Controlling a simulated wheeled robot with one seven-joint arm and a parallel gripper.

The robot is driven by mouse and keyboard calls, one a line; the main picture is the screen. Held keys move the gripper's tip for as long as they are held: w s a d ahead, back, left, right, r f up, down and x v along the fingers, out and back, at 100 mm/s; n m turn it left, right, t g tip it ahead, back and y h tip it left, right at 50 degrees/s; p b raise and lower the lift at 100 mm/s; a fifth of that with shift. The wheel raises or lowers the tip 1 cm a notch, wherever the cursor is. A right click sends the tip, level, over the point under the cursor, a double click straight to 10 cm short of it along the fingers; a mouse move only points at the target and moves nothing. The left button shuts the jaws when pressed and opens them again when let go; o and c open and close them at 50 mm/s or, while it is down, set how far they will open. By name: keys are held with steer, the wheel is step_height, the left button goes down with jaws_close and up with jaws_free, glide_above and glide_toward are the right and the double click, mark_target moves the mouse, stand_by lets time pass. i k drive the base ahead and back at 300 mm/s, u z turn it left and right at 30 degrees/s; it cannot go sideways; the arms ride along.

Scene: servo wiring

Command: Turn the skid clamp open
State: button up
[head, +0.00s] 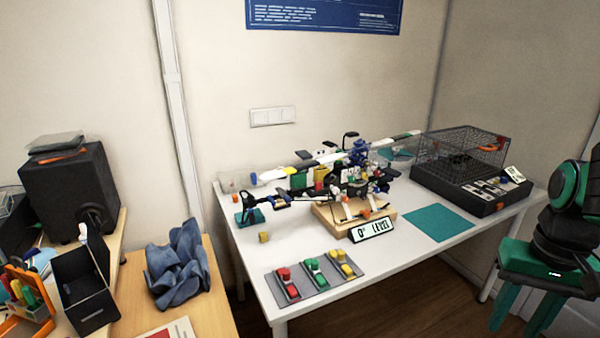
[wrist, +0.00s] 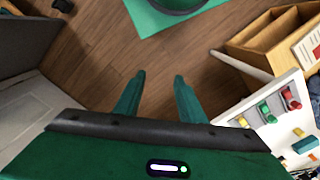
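A model aircraft (head: 325,178) with many coloured parts stands on the white table (head: 240,262). A wooden stand (head: 328,226) sits under its front, with a small orange part (head: 366,213) on it that may be the skid clamp. The clamp is too small to tell whether it is turned open or closed. My green gripper (head: 513,328) is at the far right, in front of the table and well apart from the stand. In the wrist view my gripper (wrist: 159,78) is open and empty, its fingers apart over the floor.
A sign reading "0° LEVEL" (head: 372,230) stands before the wooden stand. A teal mat (head: 437,222) lies bare. A wire cage (head: 462,146) on a black box stands at the back right.

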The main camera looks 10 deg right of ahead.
mark_target(366, 212)
steer(key=z, duration=0.05)
steer(key=k, duration=0.6)
steer(key=z, duration=0.55)
steer(key=i, duration=0.95)
steer(key=z, duration=0.5)
